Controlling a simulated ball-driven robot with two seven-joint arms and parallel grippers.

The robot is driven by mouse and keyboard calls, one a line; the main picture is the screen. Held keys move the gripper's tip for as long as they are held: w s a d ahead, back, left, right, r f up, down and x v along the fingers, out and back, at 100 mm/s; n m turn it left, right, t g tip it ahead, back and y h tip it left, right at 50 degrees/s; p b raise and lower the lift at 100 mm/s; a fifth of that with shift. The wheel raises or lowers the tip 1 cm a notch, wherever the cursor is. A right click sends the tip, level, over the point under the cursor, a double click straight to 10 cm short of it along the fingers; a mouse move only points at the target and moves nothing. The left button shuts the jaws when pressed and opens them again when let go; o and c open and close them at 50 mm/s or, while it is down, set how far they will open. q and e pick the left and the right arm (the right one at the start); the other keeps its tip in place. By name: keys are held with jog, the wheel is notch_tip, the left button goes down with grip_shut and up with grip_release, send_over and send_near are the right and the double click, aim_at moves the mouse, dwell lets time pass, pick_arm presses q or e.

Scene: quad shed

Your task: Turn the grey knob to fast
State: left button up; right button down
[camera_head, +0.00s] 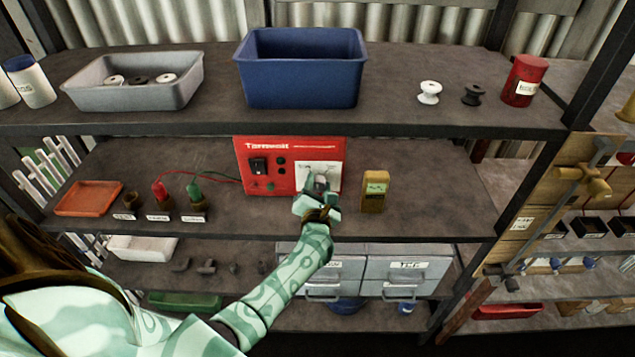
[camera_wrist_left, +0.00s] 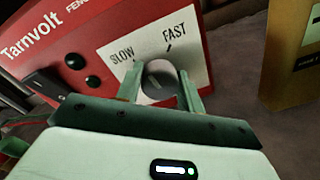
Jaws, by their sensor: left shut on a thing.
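The grey knob (camera_wrist_left: 157,76) is on the white dial plate (camera_wrist_left: 185,40) of a red Tarnvolt box (camera_head: 268,162). The plate reads SLOW on the left and FAST on the upper right, each with a black tick. My left gripper (camera_head: 319,183) reaches the front of the box on the middle shelf. In the left wrist view my left gripper (camera_wrist_left: 161,85) has its two green fingers on either side of the knob, shut on it. The fingers and gripper body hide part of the knob, and I cannot tell exactly where it points. My right gripper is not in view.
A yellow-brown meter (camera_head: 374,191) stands just right of the box. Red and green terminals (camera_head: 160,191) with wires stand to its left, near an orange tray (camera_head: 88,198). A blue bin (camera_head: 301,68) sits on the shelf above. Grey drawers (camera_head: 408,270) are below.

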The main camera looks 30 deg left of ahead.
pick_arm(q)
jog(key=m+p, duration=0.2)
jog(key=m, duration=0.3)
jog(key=shift+d, duration=0.1)
jog(key=m+p, duration=0.1)
jog(key=m, duration=0.4)
jog(key=shift+f+p, duration=0.2)
jog(key=shift+p, duration=0.15)
jog(key=shift+m, duration=0.4)
jog(key=o, duration=1)
jog(key=shift+y, duration=0.3)
